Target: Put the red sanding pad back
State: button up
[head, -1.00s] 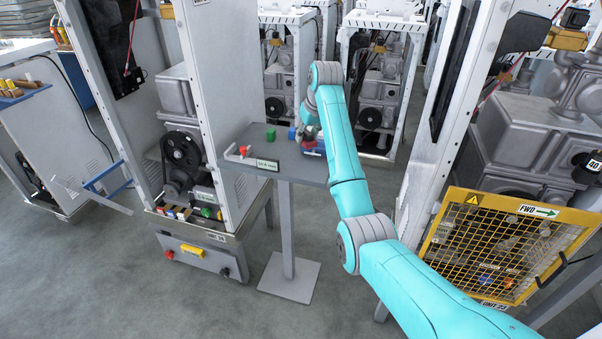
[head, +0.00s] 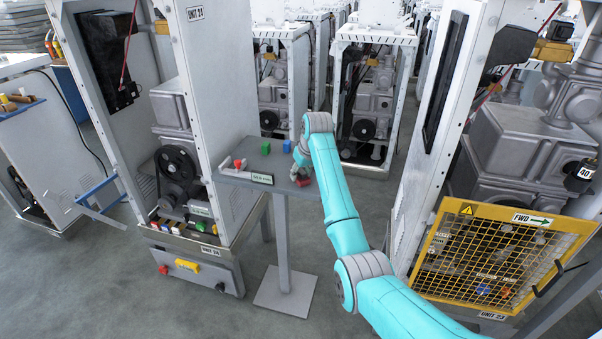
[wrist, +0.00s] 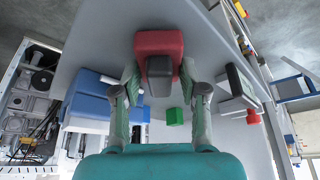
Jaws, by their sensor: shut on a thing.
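The red sanding pad (wrist: 159,43) has a dark grey grip piece (wrist: 160,76) and sits between my gripper's fingers (wrist: 160,77) in the wrist view. The fingers are shut on it from both sides. In the head view my gripper (head: 300,172) is small and partly hidden by my arm. The red pad (head: 304,181) shows just below it, over the right part of the grey table (head: 232,176). I cannot tell whether the pad touches the table.
A green block (head: 265,148) and a blue block (head: 286,146) stand at the table's back. A red-and-white item (head: 238,164) and a small sign (head: 262,178) are at the left. A large blue object (wrist: 88,100) lies close beside my gripper. Machine frames flank the table.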

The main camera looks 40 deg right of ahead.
jog(key=shift+f, duration=0.1)
jog(key=o, duration=1.1)
jog(key=v, duration=1.2)
